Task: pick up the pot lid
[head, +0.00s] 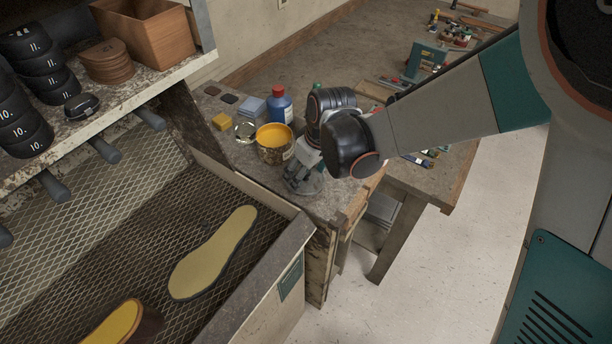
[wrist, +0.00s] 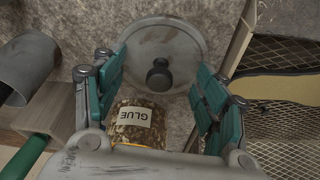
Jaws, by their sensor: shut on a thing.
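The pot lid (wrist: 180,45) is a grey round disc with a black knob (wrist: 159,76), seen between my fingers in the wrist view. I cannot tell whether the lid touches the bench. The open glue pot (head: 273,155), with yellow contents, stands just left of my gripper; its GLUE label (wrist: 136,116) shows in the wrist view.
A blue bottle (head: 279,105), a yellow block (head: 222,121) and a small round tin (head: 245,132) stand on the bench behind the pot. A mesh-lined tray (head: 270,215) with soles is at the left front. Tools (head: 420,155) lie right of my wrist.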

